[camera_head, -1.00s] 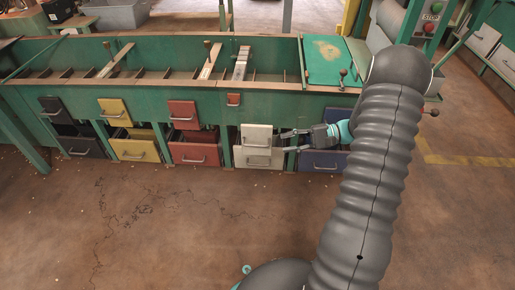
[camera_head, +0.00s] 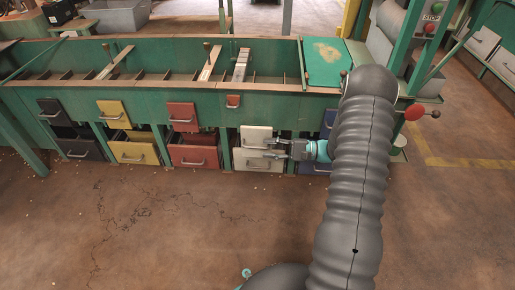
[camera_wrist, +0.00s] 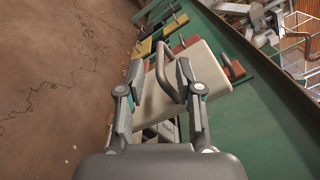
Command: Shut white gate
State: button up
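The white gate (camera_head: 256,131) is a flat upright panel on the front of the green hopper bench, above a white drawer (camera_head: 250,160). In the wrist view the white gate (camera_wrist: 207,68) fills the middle, with a dark bar handle (camera_wrist: 163,72) on its face. My gripper (camera_head: 268,148) reaches in from the right at the gate's handle. In the wrist view my gripper (camera_wrist: 160,70) is open, with one finger on each side of the handle. Whether the fingers touch it cannot be told. Part of the gate's lower edge is hidden by the fingers.
Red (camera_head: 182,116), yellow (camera_head: 114,114) and black (camera_head: 54,111) gates stand to the left, each above a drawer. A blue gate (camera_head: 328,121) is partly hidden behind my arm. The brown floor in front is clear.

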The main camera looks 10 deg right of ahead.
aim_at(243, 147)
jog(key=shift+x, duration=2.15)
grip_shut()
